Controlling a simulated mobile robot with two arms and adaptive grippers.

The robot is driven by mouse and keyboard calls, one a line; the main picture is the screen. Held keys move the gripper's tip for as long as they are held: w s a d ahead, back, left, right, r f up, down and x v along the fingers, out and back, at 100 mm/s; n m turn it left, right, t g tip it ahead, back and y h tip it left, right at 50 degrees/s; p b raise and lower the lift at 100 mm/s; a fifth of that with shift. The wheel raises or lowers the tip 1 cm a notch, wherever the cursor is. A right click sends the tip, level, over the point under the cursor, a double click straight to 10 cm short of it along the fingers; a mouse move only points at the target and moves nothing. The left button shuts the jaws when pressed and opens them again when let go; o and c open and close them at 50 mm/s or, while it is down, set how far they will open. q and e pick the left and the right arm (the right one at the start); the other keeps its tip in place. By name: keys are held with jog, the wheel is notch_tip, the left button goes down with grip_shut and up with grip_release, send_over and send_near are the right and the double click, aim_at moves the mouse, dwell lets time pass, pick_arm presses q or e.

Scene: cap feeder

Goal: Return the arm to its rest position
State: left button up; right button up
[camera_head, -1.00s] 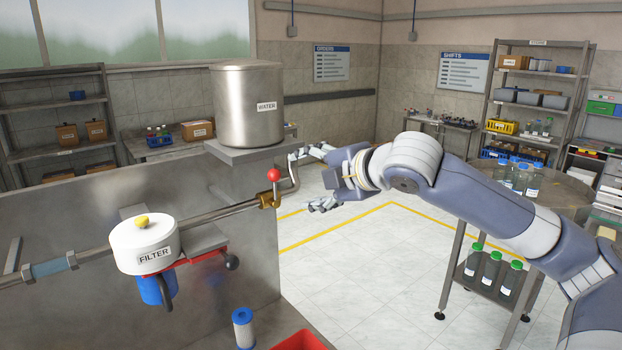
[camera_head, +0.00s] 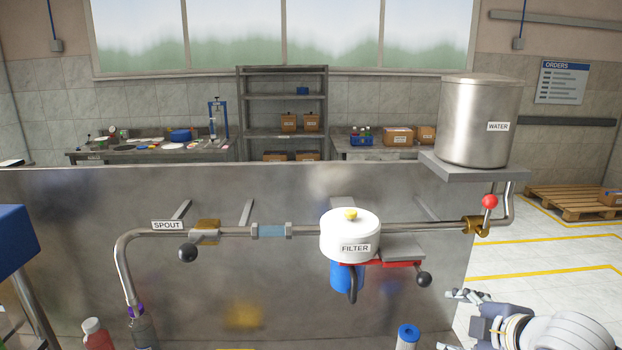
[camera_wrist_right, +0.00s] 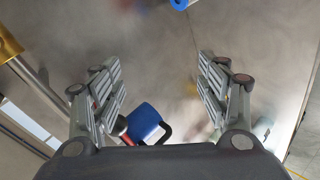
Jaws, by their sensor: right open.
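My right arm comes in at the lower right of the head view, cut off by the bottom edge. Its gripper (camera_head: 452,320) is open and empty, below and a little left of the brass valve (camera_head: 476,225) with the red ball (camera_head: 489,201). It is apart from the steel panel and pipe. In the right wrist view the open fingers (camera_wrist_right: 160,70) have nothing between their tips; the blue filter bowl (camera_wrist_right: 143,122) with its dark handle shows beyond them. My left gripper is out of view.
The white filter head (camera_head: 350,238) sits on the pipe, with a blue-ended cartridge (camera_head: 407,337) below it. The spout pipe (camera_head: 124,262) ends over a bottle (camera_head: 144,333). A steel water tank (camera_head: 476,122) stands on a shelf.

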jog(key=s+a+f+m+g, duration=0.2)
jog(key=s+a+f+m, duration=0.1)
jog(key=s+f, duration=0.4)
jog(key=s+a+f+m+g, duration=0.1)
jog(key=s+a+f+m, duration=0.3)
jog(key=f, duration=0.5)
jog(key=s+f+m+g+h, duration=0.15)
jog(key=s+f+m, duration=0.25)
jog(key=s, duration=0.5)
jog(key=s+f+m+g, duration=0.2)
jog(key=s+f+m, duration=0.15)
jog(key=s, duration=0.45)
notch_tip(320, 180, down, 29)
jog(key=n+g+b, duration=0.1)
jog(key=b, duration=0.3)
jog(key=s+d+f+g+b, duration=0.1)
jog(key=s+f+b, duration=0.1)
jog(key=s+f, duration=0.7)
jog(key=s+d+f+b, duration=0.1)
jog(key=s+f+b, duration=0.1)
jog(key=s+f, duration=0.7)
notch_tip(320, 180, down, 4)
jog(key=shift+s+d+f+g, duration=0.1)
jog(key=shift+s+d+g, duration=0.05)
jog(key=shift+d+g, duration=0.2)
